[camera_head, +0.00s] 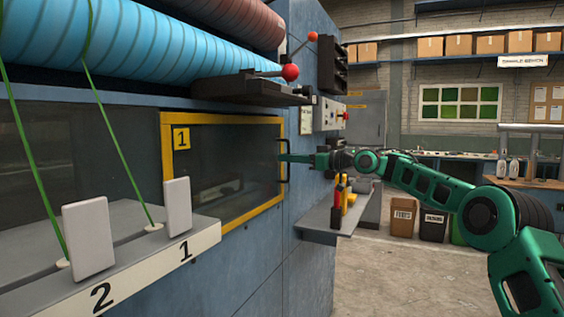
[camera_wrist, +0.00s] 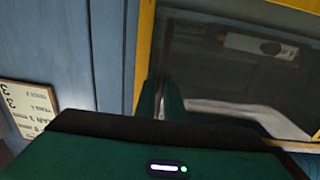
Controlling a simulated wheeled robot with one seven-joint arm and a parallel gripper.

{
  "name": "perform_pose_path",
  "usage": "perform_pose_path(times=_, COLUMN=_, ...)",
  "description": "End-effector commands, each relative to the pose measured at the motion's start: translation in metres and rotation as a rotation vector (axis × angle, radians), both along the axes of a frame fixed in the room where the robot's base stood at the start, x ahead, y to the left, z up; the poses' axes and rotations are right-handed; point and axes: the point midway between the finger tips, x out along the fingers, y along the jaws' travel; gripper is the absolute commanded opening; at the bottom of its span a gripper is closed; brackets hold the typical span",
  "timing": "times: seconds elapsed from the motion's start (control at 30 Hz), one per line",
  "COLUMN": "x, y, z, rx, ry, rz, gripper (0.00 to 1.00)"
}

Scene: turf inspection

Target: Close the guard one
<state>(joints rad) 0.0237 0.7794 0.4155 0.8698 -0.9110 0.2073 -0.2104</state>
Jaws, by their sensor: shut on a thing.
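Guard one (camera_head: 222,119) is a dark see-through panel in a yellow frame with a yellow "1" plate, set in the blue machine side. Its frame looks about flush with the machine face; I cannot tell whether a small gap stays. A dark upright handle (camera_head: 288,167) is on its right edge. My gripper (camera_head: 283,158) reaches in from the right and is shut on the handle. In the wrist view, the green fingers (camera_wrist: 160,103) are beside the yellow frame edge (camera_wrist: 144,55) and the dark pane (camera_wrist: 240,65); the handle is mostly hidden there.
A red-knobbed lever (camera_head: 290,72) stands on a dark ledge above the guard. A shelf (camera_head: 325,218) with red and yellow tools juts out below right. White paddles marked 1 and 2 (camera_head: 88,236) stand at the front left.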

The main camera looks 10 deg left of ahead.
Motion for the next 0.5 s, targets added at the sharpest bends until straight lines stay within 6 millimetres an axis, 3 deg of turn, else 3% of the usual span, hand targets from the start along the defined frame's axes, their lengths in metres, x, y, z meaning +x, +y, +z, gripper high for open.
perform_pose_path(times=0.03, x=0.010, y=-0.009, z=0.004, rx=0.005, ry=-0.006, rz=-0.030, gripper=0.00)
perform_pose_path(times=0.5, x=0.005, y=0.009, z=0.003, rx=0.006, ry=-0.004, rz=-0.015, gripper=0.00)
